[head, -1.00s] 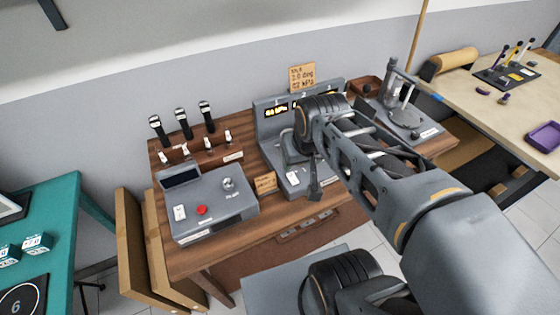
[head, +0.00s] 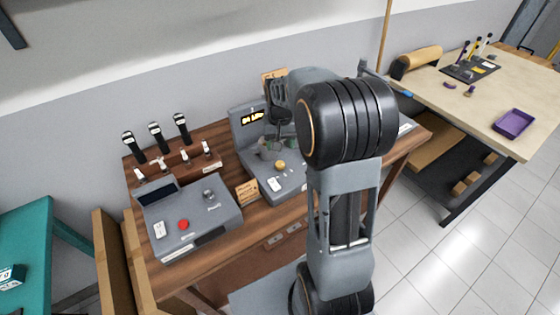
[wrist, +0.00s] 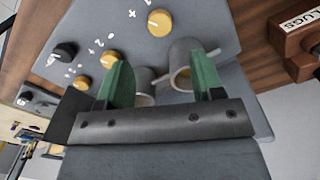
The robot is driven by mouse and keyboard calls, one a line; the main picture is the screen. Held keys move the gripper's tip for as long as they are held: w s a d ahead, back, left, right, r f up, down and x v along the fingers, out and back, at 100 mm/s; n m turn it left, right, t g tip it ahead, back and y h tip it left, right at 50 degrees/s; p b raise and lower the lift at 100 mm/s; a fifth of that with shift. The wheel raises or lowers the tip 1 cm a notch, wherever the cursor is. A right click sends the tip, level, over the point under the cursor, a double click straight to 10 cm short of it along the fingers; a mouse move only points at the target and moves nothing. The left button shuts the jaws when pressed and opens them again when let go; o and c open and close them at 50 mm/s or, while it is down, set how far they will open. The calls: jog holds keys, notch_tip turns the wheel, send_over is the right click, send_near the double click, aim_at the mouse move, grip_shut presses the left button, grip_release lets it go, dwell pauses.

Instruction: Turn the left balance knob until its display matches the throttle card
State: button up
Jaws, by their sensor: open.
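The grey balance console (head: 243,140) stands on the wooden bench with a lit yellow display (head: 252,117); its digits are too small to read. The throttle card (head: 268,78) behind it is mostly hidden by my arm. A yellow knob (head: 279,165) shows on the console. The wrist view shows several yellow and black knobs, including a yellow knob (wrist: 159,22) and another yellow knob (wrist: 110,59); I cannot tell which is the left balance knob. My gripper (wrist: 163,75) is open over the panel, its green fingers apart beside grey tube-like parts, with no knob between them.
A grey box with a red button (head: 183,224) stands left of the console, with a small wooden card (head: 246,191) between them. Black-handled tools (head: 157,135) stand behind.

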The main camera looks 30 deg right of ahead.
aim_at(280, 164)
notch_tip(280, 164, down, 9)
jog(key=shift+r+p, duration=0.1)
jog(key=shift+p, duration=0.4)
jog(key=shift+c, duration=0.2)
jog(key=c, duration=0.9)
